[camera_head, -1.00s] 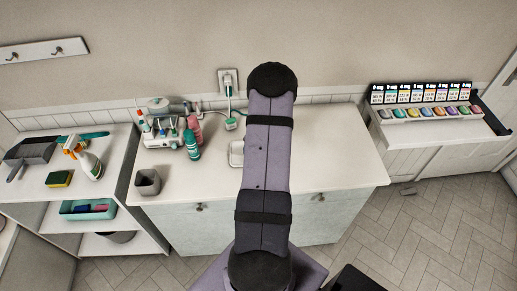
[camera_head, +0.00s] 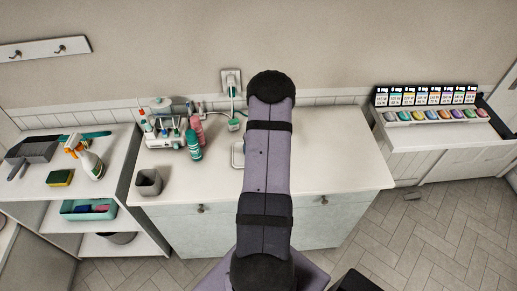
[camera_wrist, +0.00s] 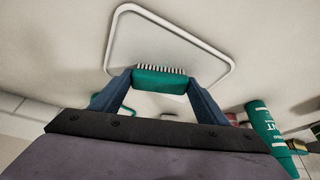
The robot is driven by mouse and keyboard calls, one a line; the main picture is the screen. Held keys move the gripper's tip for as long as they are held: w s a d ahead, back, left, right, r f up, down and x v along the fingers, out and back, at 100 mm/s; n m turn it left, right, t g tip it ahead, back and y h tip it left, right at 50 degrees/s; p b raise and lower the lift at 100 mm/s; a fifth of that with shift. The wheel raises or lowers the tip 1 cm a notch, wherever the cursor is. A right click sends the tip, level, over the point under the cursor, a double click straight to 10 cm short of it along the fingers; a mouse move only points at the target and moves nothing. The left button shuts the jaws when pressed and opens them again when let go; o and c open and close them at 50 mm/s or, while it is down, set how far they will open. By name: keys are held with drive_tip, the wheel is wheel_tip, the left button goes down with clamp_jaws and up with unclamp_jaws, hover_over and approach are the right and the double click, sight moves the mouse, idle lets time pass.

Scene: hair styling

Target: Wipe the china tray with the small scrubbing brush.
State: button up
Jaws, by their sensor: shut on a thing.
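The china tray is a white, shallow, rounded square with a raised rim (camera_wrist: 172,24) in the wrist view. In the head view only its left edge (camera_head: 235,155) shows beside my arm, which hides the rest. The small scrubbing brush (camera_wrist: 160,82) has a green body and pale bristles. My gripper (camera_wrist: 160,86) is shut on the brush, with one blue finger at each end. The brush is over the near part of the tray, bristles towards the tray's middle. I cannot tell whether the bristles touch it.
A caddy of bottles (camera_head: 170,125) stands left of the tray, with a teal can (camera_head: 194,146) by it. A grey cup (camera_head: 148,182) stands at the counter's front left. A plug and cord (camera_head: 233,100) hang behind the tray. The counter's right side (camera_head: 340,150) is clear.

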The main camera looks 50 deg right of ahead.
drive_tip(key=shift+s+a+f+b, duration=0.25)
drive_tip(key=shift+s+a+b, duration=0.75)
drive_tip(key=shift+b, duration=1.25)
drive_tip(key=shift+w+a+r+p, duration=0.25)
drive_tip(key=shift+r+p, duration=0.3)
drive_tip(key=shift+p, duration=0.4)
drive_tip(key=shift+w+a+p, duration=0.2)
drive_tip(key=shift+p, duration=0.2)
drive_tip(key=w+d+p, duration=0.1)
drive_tip(key=p, duration=0.2)
drive_tip(key=w+d+p, duration=0.1)
drive_tip(key=p, duration=0.2)
drive_tip(key=shift+w+d+f, duration=0.1)
drive_tip(key=shift+d+f, duration=0.05)
drive_tip(key=shift+d, duration=0.1)
drive_tip(key=shift+w+d+p, duration=0.3)
drive_tip(key=shift+d+p, duration=0.05)
drive_tip(key=shift+p, duration=0.75)
wheel_tip(320, 180, up, 4)
drive_tip(key=shift+f+p, duration=0.25)
drive_tip(key=shift+p, duration=0.4)
drive_tip(key=shift+r, duration=2.3)
